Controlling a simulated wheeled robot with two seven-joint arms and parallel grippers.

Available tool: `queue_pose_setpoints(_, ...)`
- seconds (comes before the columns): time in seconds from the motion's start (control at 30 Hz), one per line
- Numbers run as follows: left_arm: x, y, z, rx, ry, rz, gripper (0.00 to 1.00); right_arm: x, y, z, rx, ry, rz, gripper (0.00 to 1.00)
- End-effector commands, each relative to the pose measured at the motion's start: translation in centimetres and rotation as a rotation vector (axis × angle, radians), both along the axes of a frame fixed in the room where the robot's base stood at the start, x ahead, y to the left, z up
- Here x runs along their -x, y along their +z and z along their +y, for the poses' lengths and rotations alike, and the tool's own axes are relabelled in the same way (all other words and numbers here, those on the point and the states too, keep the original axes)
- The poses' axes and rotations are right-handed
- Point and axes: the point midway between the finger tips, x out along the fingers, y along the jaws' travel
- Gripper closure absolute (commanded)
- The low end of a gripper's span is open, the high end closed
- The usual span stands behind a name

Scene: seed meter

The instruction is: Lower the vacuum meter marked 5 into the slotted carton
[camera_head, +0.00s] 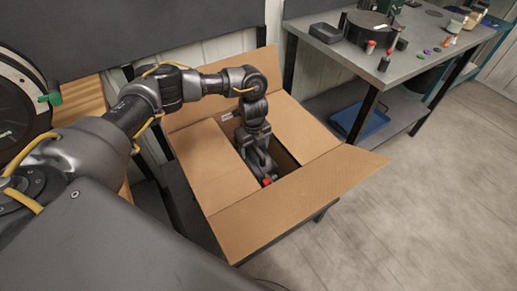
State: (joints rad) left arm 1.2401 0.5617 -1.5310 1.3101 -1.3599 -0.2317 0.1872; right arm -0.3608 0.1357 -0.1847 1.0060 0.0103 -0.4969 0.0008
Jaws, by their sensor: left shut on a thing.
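The open brown slotted carton (285,222) stands with its flaps folded out in the middle of the view. Cardboard panels leave a dark slot across its middle. My left arm reaches in from the left and down into this slot. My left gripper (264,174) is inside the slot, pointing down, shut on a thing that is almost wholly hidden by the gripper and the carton. A small red spot (267,182) shows at the fingertips. No number 5 is readable, so I cannot confirm the held thing is that meter. My right gripper is not in view.
A black disc housing (15,110) with a green knob (54,98) stands at the left edge by a wooden surface. A grey workbench (420,62) at the upper right holds a black box, a black round part and small items. A blue tray (362,122) lies below. The right floor is clear.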

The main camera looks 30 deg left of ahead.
Motion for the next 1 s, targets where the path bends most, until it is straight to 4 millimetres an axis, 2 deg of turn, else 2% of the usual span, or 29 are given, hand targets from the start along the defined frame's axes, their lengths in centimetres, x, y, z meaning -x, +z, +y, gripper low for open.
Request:
queue_pose_setpoints(0.2,-0.17,-0.06,-0.05,0.001,0.0,-0.004,0.95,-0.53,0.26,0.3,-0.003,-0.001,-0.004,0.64)
queue_pose_setpoints(1.0,-0.15,-0.68,-0.06,0.001,0.001,-0.004,0.95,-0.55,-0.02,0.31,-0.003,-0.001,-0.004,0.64)
